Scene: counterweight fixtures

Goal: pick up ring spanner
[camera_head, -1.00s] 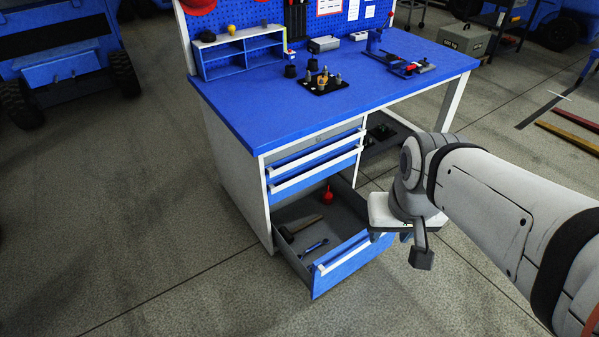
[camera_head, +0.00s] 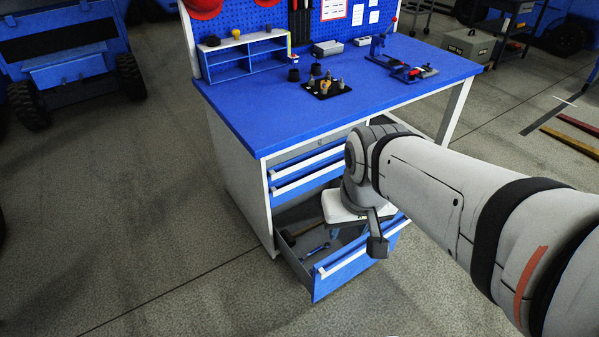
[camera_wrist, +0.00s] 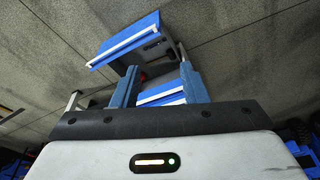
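The ring spanner (camera_head: 316,249), small and blue, lies on the floor of the open bottom drawer (camera_head: 290,256) of the blue workbench. My gripper shows in the head view (camera_head: 338,229) over the right part of that drawer, to the right of the spanner and above it. In the wrist view my gripper (camera_wrist: 158,68) has its two blue fingers spread apart, with nothing between them. The drawer front (camera_wrist: 125,42) lies beyond the fingertips there. I cannot make out the spanner clearly in the wrist view.
A hammer-like tool (camera_head: 305,229) lies behind the spanner in the drawer. The shut upper drawers (camera_head: 300,172) and the worktop (camera_head: 270,110) edge are close to my arm. The floor left of the bench is clear.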

